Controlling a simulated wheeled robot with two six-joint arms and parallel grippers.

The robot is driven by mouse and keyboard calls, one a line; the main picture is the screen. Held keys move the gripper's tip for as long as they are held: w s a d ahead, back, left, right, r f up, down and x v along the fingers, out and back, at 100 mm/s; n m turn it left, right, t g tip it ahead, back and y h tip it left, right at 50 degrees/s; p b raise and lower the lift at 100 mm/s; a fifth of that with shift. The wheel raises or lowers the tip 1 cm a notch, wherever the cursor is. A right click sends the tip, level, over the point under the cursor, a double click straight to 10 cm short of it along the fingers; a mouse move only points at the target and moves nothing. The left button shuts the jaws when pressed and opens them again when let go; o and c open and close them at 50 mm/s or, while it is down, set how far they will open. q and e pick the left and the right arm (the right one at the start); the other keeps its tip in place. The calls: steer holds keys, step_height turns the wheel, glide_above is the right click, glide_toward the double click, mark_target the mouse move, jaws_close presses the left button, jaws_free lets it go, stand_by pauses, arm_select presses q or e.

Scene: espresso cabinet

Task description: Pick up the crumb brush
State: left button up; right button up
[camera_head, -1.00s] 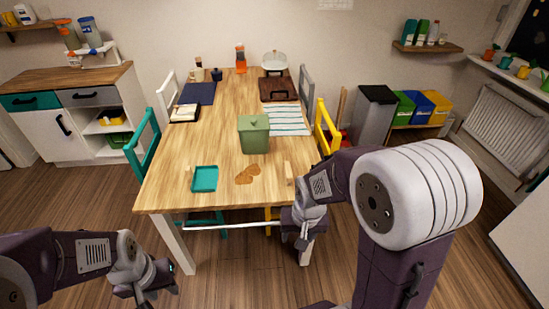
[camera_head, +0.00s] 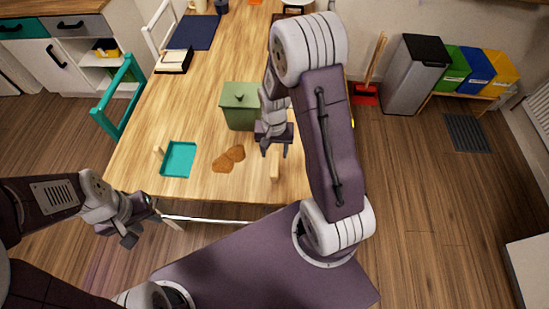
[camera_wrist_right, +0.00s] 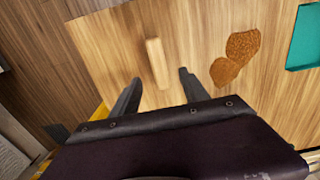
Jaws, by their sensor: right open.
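The crumb brush, of which a pale wooden bar (camera_head: 275,166) shows, is near the table's front edge, right of the brown crumb patches (camera_head: 229,158). In the right wrist view, the brush (camera_wrist_right: 157,62) lies just beyond and between the finger lines, apart from them. My right gripper (camera_head: 274,149) is above the table, pointing down, just behind the brush; in its wrist view the gripper (camera_wrist_right: 160,77) is open and empty. My left gripper (camera_head: 133,228) is off the table's front left corner; its jaw opening is unclear.
A teal dustpan (camera_head: 179,159) lies left of the crumbs, and also shows in the wrist view (camera_wrist_right: 306,40). A green lidded canister (camera_head: 238,108) stands close left of my right gripper. A teal chair (camera_head: 119,99) is at the table's left side.

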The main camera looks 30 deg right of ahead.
mark_target(275, 163)
steer(key=shift+s+a+f, duration=0.1)
steer(key=shift+s+a, duration=0.05)
steer(key=shift+a, duration=0.05)
steer(key=f, duration=0.3)
steer(key=shift+w+d+f, duration=0.2)
steer(key=shift+d+f, duration=0.1)
steer(key=shift+f, duration=0.1)
steer(key=f, duration=0.4)
steer(key=shift+s+f, duration=0.2)
steer(key=shift+f, duration=0.1)
steer(key=shift+w+f, duration=0.15)
steer(key=shift+f, duration=0.1)
steer(key=shift+r, duration=0.1)
jaws_close()
